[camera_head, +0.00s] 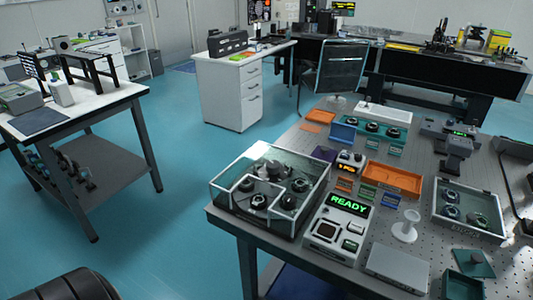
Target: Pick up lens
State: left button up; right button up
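Several small round black-rimmed pieces that look like lenses lie in three places on the optical table (405,247). Some sit inside a clear-walled case (223,197) at the table's left front corner. I cannot tell which of these is the lens meant. Neither of my grippers shows in the head view.
A device with a lit READY display (349,204) stands beside the case. An orange tray (393,180), a white stand (406,227) and a flat grey box (397,268) are nearby. A side table (75,119) is at left. Blue floor (180,195) lies open between the tables.

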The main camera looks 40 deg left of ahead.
aim_at(258, 202)
jog(key=i+j+u, duration=0.1)
jog(key=u, duration=1.1)
jog(key=z, duration=0.7)
jog(key=i+j+z, duration=0.1)
jog(key=j+z, duration=0.8)
jog(key=j, duration=0.15)
jog(key=j+z, duration=0.45)
jog(key=k+j, duration=0.05)
